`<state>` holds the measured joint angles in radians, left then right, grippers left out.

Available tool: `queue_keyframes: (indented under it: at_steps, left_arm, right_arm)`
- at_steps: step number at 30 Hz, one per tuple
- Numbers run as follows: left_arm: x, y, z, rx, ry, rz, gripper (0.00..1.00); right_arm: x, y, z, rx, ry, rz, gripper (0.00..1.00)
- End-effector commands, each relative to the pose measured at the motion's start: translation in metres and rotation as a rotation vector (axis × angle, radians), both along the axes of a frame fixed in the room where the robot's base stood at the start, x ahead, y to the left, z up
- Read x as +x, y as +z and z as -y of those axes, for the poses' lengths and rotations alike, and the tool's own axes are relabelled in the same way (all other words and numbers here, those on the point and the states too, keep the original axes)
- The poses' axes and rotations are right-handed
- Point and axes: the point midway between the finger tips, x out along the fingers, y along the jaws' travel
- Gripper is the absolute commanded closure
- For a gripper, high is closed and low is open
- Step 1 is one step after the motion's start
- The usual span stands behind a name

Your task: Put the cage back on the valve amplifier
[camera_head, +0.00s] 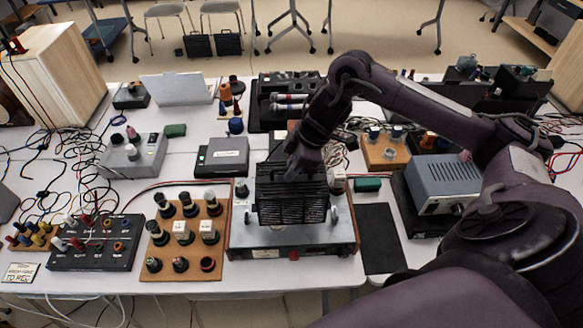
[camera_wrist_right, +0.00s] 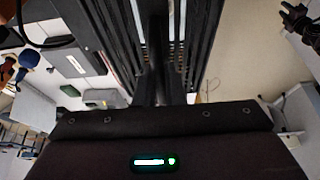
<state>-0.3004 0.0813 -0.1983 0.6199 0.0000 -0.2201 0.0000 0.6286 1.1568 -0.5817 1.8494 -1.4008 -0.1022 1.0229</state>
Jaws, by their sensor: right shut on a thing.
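The black slatted cage (camera_head: 292,212) is over the silver top of the valve amplifier (camera_head: 290,243), at the front middle of the table. My right gripper (camera_head: 304,168) is shut on the cage from above. In the right wrist view the cage's dark bars (camera_wrist_right: 110,30) show on both sides of the gripper's fingers (camera_wrist_right: 160,88). I cannot tell whether the cage touches the chassis or hangs just above it. It covers most of the amplifier's top. My left gripper is not in view.
A wooden board with several valves (camera_head: 183,238) stands close to the amplifier's left. A black mat (camera_head: 381,238) lies bare to its right, and a grey metal-cased instrument (camera_head: 442,180) stands beyond. A grey box (camera_head: 222,157) is behind left. Cables tangle at far left.

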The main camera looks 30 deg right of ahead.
Motion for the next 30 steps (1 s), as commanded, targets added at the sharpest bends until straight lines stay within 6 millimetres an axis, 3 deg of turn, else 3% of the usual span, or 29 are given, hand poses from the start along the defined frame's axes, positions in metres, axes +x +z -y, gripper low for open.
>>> queue_keyframes:
  at_steps: [3,21,30]
  left_arm:
    - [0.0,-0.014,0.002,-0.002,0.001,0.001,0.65]
    - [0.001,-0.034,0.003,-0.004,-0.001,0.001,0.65]
    - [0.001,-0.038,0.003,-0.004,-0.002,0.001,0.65]
  right_arm:
    - [0.0,-0.013,0.0,0.0,0.0,0.001,1.0]
    - [0.0,-0.059,0.0,0.001,-0.001,0.0,1.0]
    - [0.0,-0.069,0.0,0.0,0.001,0.002,1.0]
